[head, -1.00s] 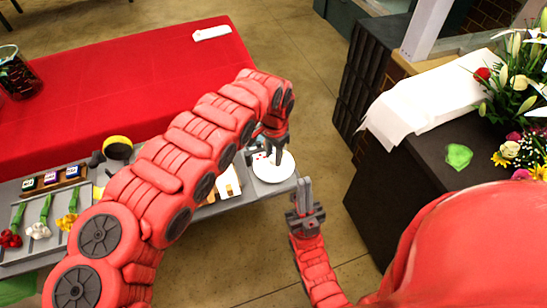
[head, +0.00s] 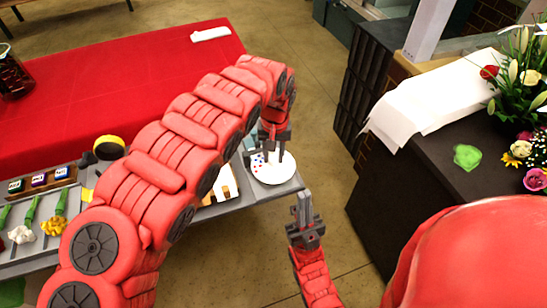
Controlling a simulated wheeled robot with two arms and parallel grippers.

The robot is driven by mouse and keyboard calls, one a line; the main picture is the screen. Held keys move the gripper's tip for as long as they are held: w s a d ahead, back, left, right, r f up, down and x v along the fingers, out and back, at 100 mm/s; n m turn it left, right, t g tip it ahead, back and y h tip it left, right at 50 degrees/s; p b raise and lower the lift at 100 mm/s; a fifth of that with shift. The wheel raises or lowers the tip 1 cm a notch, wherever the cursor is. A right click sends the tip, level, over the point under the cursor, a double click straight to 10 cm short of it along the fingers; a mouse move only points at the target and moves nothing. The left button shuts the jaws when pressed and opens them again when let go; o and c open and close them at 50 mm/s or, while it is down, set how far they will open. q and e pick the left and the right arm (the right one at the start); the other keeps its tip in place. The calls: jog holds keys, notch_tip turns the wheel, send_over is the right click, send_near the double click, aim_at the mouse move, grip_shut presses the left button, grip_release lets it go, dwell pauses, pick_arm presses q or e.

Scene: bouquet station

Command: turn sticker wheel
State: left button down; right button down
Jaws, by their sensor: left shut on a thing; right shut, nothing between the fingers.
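The sticker wheel (head: 274,177) is a white disc at the right end of the grey table, with small red and blue spots on its left part. My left gripper (head: 271,158) points down over the wheel's far part, its fingers shut on it. The exact contact is small and partly hidden by the fingers. My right gripper (head: 304,200) is shut and empty, pointing up in front of the table's right end, apart from the wheel.
The grey table (head: 262,196) holds flowers, a rack of small pots (head: 40,181) and a yellow-black roll (head: 109,147) at left. A red-covered table (head: 110,90) stands behind. A dark counter (head: 425,190) with white paper (head: 430,100) and flowers is at right.

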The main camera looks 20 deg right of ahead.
pick_arm(q)
jog(key=shift+n, duration=0.4)
jog(key=c, duration=0.5)
grip_release()
jog(key=shift+r, duration=0.1)
jog(key=shift+r, duration=0.25)
notch_tip(320, 180, up, 10)
jog(key=b, duration=0.2)
notch_tip(320, 180, up, 7)
jog(key=p, duration=0.2)
send_over(276, 157)
jog(key=shift+s+a+f, duration=0.1)
jog(key=shift+a, duration=0.15)
